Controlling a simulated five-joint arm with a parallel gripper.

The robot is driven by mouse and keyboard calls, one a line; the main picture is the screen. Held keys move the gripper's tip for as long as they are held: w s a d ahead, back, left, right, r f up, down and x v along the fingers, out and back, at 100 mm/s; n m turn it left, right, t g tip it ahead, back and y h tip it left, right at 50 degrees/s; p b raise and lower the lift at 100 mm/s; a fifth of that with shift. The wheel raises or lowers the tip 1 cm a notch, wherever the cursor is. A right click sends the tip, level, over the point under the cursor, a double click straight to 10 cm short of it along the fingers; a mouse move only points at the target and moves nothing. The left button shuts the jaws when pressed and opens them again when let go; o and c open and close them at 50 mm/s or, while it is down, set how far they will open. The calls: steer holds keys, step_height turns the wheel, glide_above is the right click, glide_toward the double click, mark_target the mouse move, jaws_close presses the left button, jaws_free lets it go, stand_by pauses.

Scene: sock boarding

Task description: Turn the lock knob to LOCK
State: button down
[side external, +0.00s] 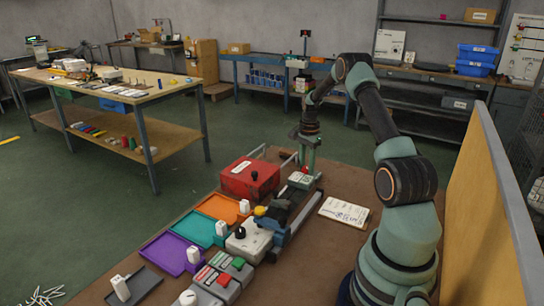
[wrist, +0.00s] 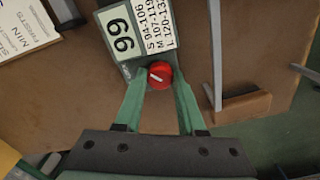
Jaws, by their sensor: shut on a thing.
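The lock knob (wrist: 160,75) is a round red knob with a white pointer line across its top. In the wrist view the line lies nearly crosswise, tilted slightly. It sits at the edge of a grey-green plate (wrist: 128,65) bearing a large number card and a size list. My gripper (wrist: 159,78) comes from below in that view, its two green fingers shut on the knob's sides. In the side external view my gripper (side external: 306,164) points down over the plate at the bench's far end, with a bit of red at its tips. I cannot read any LOCK mark.
A red box (side external: 250,179) stands left of the knob, with a metal rail (wrist: 215,55) and brown block (wrist: 243,107) nearby. A printed sheet (side external: 344,212) lies on the bench. Orange, teal and purple trays (side external: 166,251) line the left; a tan panel (side external: 490,200) stands right.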

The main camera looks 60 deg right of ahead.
mark_target(307, 167)
steer(key=shift+r, duration=0.1)
steer(key=c, duration=0.8)
jaws_free()
steer(key=shift+o, duration=0.2)
step_height(307, 167, up, 12)
